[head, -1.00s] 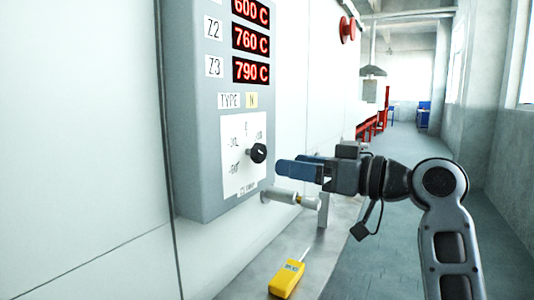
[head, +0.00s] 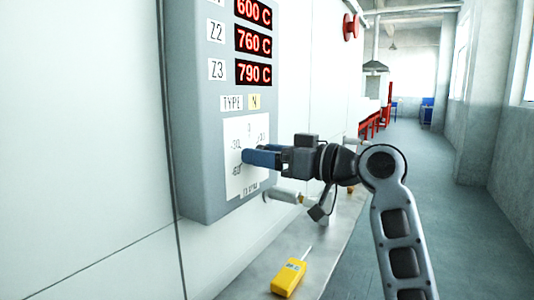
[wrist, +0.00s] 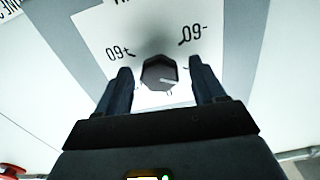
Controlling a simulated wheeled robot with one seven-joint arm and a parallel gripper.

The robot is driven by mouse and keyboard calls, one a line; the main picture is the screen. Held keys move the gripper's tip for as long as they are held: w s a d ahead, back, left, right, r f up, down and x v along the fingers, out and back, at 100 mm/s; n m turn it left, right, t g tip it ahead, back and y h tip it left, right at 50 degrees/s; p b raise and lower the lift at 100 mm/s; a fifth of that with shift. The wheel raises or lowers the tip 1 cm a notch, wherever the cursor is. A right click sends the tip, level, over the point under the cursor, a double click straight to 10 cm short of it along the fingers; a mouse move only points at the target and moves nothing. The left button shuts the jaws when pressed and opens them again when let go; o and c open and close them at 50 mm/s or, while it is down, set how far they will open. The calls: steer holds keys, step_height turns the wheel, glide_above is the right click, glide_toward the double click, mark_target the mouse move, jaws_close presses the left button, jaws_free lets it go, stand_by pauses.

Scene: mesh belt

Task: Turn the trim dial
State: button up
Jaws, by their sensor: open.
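The trim dial (wrist: 159,74) is a dark faceted knob with a pale pointer line, on a white scale plate (head: 236,184) on the grey control panel. In the wrist view it sits between the two blue fingers of my gripper (wrist: 160,84), with a gap on each side. My gripper is open and does not visibly touch the knob. In the head view my gripper (head: 247,157) is in front of the plate and hides the knob.
The panel (head: 203,160) carries red displays (head: 253,43) above the plate. A metal pipe fitting (head: 284,196) juts out just below the gripper. A yellow handheld meter (head: 288,277) lies on the ledge below. The aisle to the right is open.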

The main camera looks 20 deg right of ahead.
steer(key=c, duration=1.1)
steer(key=shift+o, duration=0.2)
steer(key=shift+f+b, duration=0.1)
steer(key=shift+b, duration=0.45)
steer(key=shift+s+a+n+b, duration=0.1)
steer(key=shift+n+b, duration=2.85)
steer(key=shift+b, duration=0.45)
steer(key=shift+a+n+b, duration=0.1)
steer(key=shift+n+b, duration=2.85)
steer(key=shift+b, duration=0.4)
